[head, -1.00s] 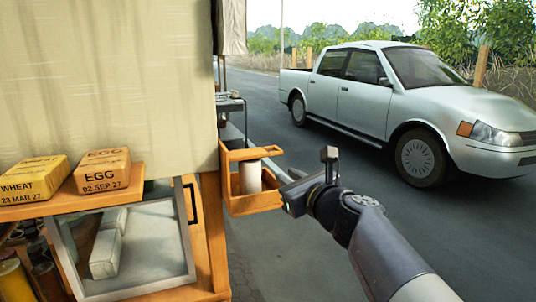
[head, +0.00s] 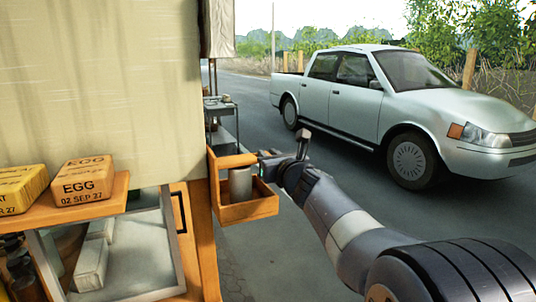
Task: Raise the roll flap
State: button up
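The roll flap appears to be the large beige cloth sheet (head: 95,85) that hangs down over the upper left of the head view. Its lower edge hangs behind the wooden shelf, and its top is out of frame. My gripper (head: 266,158) is to the right of the sheet and apart from it. It is at the right side of a small wooden side box (head: 247,210), close to the box's upper bar. The fingertips are small and partly hidden, so I cannot tell whether they are open, shut or touching the bar.
A grey cylinder (head: 240,186) stands in the side box. A pickup truck (head: 400,105) stands on the road at right.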

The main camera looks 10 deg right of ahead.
jog(key=shift+w, duration=0.3)
grip_shut()
dwell(0.4)
